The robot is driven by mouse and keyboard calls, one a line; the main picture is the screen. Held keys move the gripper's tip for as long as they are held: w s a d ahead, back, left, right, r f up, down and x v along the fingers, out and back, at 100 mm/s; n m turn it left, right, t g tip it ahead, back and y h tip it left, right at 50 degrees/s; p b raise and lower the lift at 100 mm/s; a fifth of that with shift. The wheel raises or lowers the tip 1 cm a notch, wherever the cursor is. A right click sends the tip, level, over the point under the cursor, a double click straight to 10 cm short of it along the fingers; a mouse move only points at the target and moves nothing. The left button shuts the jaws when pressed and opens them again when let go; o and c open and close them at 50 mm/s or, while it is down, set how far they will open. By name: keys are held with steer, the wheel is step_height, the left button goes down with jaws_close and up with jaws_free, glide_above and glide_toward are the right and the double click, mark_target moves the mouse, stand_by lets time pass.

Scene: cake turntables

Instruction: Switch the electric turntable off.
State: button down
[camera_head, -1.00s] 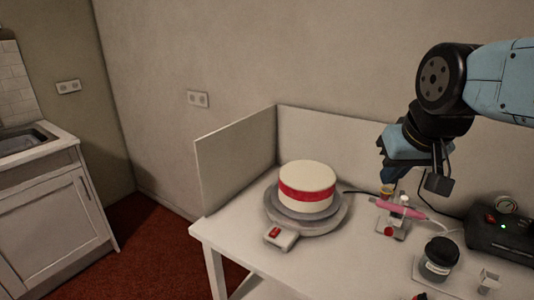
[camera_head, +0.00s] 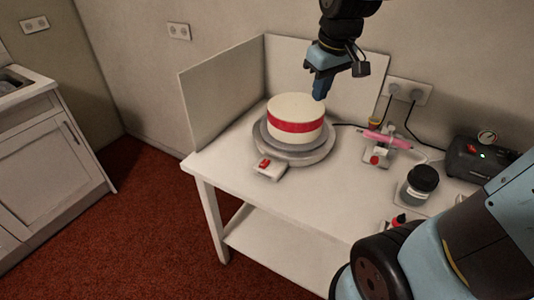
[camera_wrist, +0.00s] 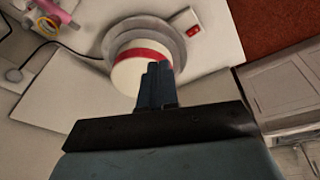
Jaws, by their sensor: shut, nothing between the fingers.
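The electric turntable (camera_head: 310,156) is a round grey disc on a white table, with a white cake with a red band (camera_head: 297,120) on it. Its small switch box (camera_head: 270,171) with a red rocker (camera_head: 265,164) sits at the front left. In the wrist view, the turntable (camera_wrist: 178,42), the cake (camera_wrist: 133,80) and the red rocker (camera_wrist: 194,30) show beyond my fingers. My gripper (camera_head: 319,97) is shut and empty, pointing down above the cake's back right edge in the head view. My fingers (camera_wrist: 157,66) overlap the cake in the wrist view. I cannot tell whether the disc spins.
White panels (camera_head: 224,93) stand along the table's left and back. A pink airbrush (camera_head: 386,139) on a holder, a black-lidded jar (camera_head: 420,184) and a black compressor (camera_head: 478,160) stand at the right. Wall sockets (camera_head: 408,91) are behind. The table's front left (camera_head: 222,165) is clear.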

mark_target(267, 161)
steer(key=w+a+f+n+g, duration=0.2)
steer(key=w+a+f+n, duration=0.3)
steer(key=w+a+f, duration=0.3)
steer(key=a+f, duration=0.3)
steer(key=f, duration=0.1)
steer(key=shift+w+a+n+g+h, duration=0.15)
steer(key=shift+a+n+g+h, duration=0.15)
steer(key=shift+g, duration=0.1)
steer(key=shift+f, duration=0.1)
step_height(267, 161, down, 14)
steer(key=shift+r, duration=0.1)
